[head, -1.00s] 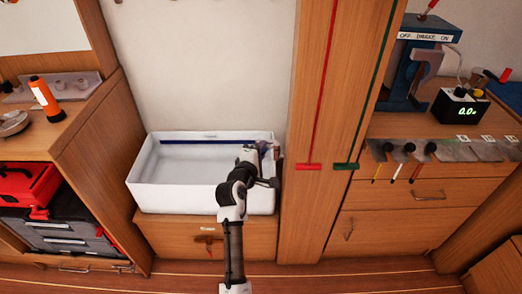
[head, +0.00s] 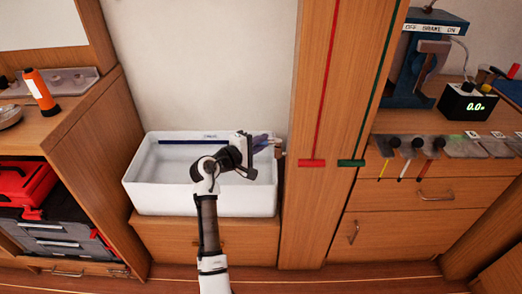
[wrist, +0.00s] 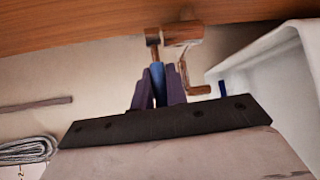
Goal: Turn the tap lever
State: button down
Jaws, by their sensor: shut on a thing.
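The tap (wrist: 182,34) is brass-coloured, with a bent spout, in the upper middle of the wrist view. Its lever (wrist: 158,76) has a blue grip that joins a brass stem. My gripper (wrist: 157,92) is shut on this blue lever, with one purple finger on each side. In the head view my gripper (head: 264,143) is at the right rear of the white basin (head: 150,196). The tap is small there and partly hidden by my gripper.
A wooden post (head: 318,210) with red and green stripes stands just right of the basin. A wooden cabinet with a red case (head: 24,188) is on the left. A drawer counter with hanging tools (head: 425,158) is on the right. The basin is empty.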

jog(key=shift+w+g+h, duration=0.1)
jog(key=shift+g+h, duration=0.2)
jog(key=shift+m, duration=0.3)
jog(key=c, duration=1.4)
grip_release()
jog(key=b+v, duration=0.1)
jog(key=v, duration=1.3)
jog(key=shift+d, duration=0.1)
